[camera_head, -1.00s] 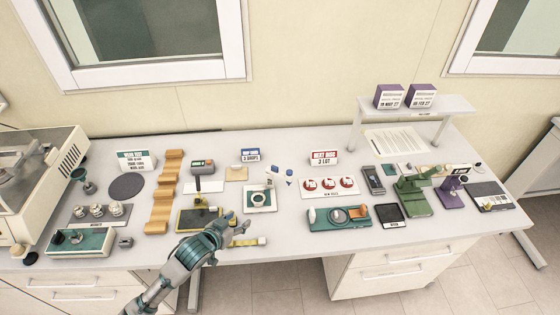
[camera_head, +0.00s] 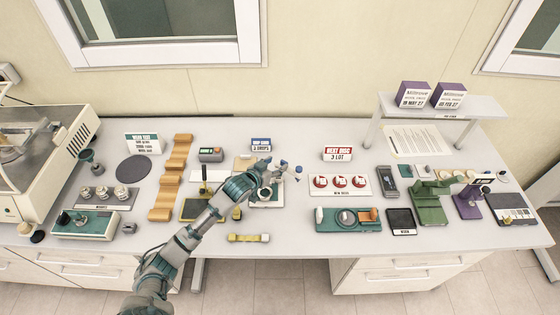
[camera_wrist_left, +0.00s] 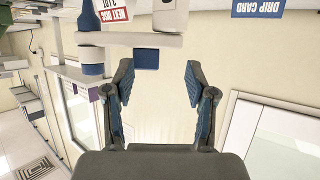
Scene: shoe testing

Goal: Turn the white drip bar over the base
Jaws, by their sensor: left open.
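The white drip bar (camera_head: 285,166) with blue ends stands above its white base (camera_head: 266,202) in the head view. My left gripper (camera_head: 268,168) is at the bar's left side in the head view and covers part of the base. In the left wrist view the gripper (camera_wrist_left: 158,75) is open, with nothing between its fingers. My right gripper is not in view.
The blue drip card (camera_head: 261,144) stands behind the base. A yellow-black tray (camera_head: 194,210) is left of it, beside my arm. A tray of red discs (camera_head: 341,186) and a teal device (camera_head: 348,220) are to the right. A yellow-ended bar (camera_head: 249,238) lies at the front.

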